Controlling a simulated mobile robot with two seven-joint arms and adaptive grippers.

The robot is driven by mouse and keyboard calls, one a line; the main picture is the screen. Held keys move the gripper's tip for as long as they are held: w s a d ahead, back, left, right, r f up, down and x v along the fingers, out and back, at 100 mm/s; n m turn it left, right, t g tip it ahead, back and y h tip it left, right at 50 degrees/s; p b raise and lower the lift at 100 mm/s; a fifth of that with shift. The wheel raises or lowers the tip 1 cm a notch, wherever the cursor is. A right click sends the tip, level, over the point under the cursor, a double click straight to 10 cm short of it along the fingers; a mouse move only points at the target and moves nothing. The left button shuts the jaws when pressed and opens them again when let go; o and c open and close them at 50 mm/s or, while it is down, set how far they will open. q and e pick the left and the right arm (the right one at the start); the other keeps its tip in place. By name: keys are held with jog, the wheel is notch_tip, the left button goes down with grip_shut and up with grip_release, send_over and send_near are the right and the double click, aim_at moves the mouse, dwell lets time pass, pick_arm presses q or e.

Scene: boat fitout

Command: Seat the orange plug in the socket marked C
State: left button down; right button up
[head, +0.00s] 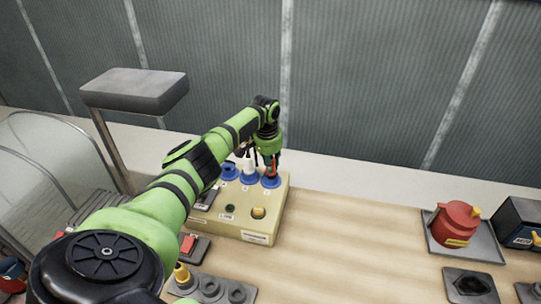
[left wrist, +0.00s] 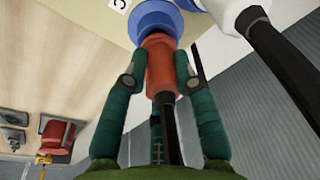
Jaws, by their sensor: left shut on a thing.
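My left gripper (head: 268,158) is above the right blue socket of a cream panel box (head: 262,225). It is shut on the orange plug (head: 273,168), with one green finger on each side of it in the left wrist view (left wrist: 158,72). The orange plug (left wrist: 158,60) has its front end at the blue socket (left wrist: 153,20), in line with it; how deep it sits is hidden. A label with a C (left wrist: 119,4) is beside this socket, which also shows in the head view (head: 271,183). My right gripper is not in view.
A white plug (head: 248,166) stands in the neighbouring blue socket, close to my gripper; another blue socket (head: 229,172) is further left. A red pot (head: 456,224) on a tray is at the right. The wooden top (head: 350,245) between is clear.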

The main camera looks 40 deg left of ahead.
pick_arm(q)
jog(key=shift+f, duration=0.55)
jog(key=c, duration=0.9)
grip_release()
notch_tip(320, 180, up, 12)
jog(key=s, duration=0.1)
jog(key=shift+s+d, duration=0.3)
jog(key=shift+s, duration=0.1)
jog(key=shift+f, duration=0.1)
